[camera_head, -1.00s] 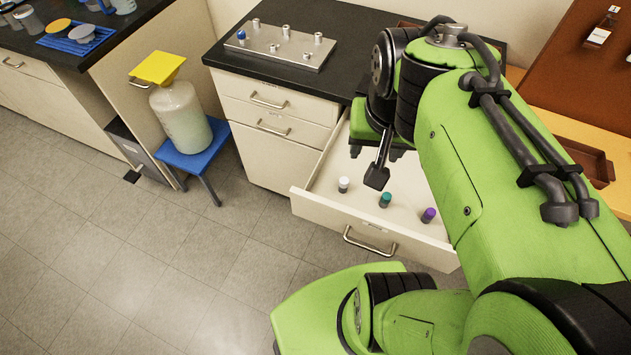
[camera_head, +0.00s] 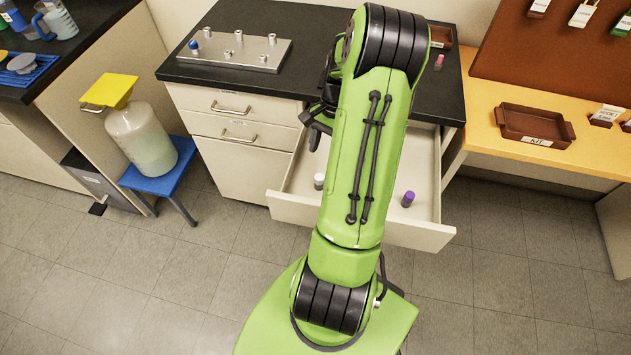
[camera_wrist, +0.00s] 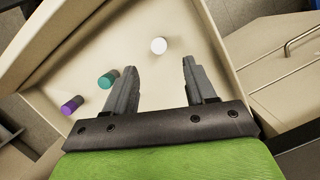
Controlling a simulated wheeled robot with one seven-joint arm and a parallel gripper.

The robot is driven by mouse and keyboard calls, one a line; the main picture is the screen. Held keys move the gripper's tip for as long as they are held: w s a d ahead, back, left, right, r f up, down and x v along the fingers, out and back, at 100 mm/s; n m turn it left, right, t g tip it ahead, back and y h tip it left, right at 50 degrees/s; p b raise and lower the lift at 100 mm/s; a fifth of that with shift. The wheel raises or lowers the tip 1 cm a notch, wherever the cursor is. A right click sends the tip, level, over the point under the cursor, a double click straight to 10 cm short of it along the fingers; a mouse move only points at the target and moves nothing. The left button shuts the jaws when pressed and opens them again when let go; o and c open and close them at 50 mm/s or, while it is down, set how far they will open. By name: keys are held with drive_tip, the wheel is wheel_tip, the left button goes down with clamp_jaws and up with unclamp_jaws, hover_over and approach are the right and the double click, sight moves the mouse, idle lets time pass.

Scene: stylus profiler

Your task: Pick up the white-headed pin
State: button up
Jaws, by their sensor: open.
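The white-headed pin (camera_head: 319,181) stands in the open drawer, toward its left side in the head view. In the wrist view its round white head (camera_wrist: 158,45) lies beyond the fingertips, between the lines of the two fingers and apart from both. My gripper (camera_wrist: 162,62) is open and empty. In the head view my gripper (camera_head: 314,125) is partly hidden by my arm, above the back left of the drawer.
A teal-headed pin (camera_wrist: 109,78) is close to the left finger in the wrist view. A purple-headed pin (camera_head: 408,199) stands at the drawer's right. The drawer's front wall (camera_head: 425,235) and side walls surround the pins. A metal plate with pegs (camera_head: 260,57) lies on the black counter.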

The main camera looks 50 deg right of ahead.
sight(319, 177)
drive_tip(key=b+x, duration=0.2)
drive_tip(key=x, duration=0.6)
drive_tip(key=shift+s+f, duration=0.1)
drive_tip(key=shift+f, duration=0.15)
drive_tip(key=shift+r, duration=0.1)
drive_tip(key=shift+c, duration=0.3)
clamp_jaws()
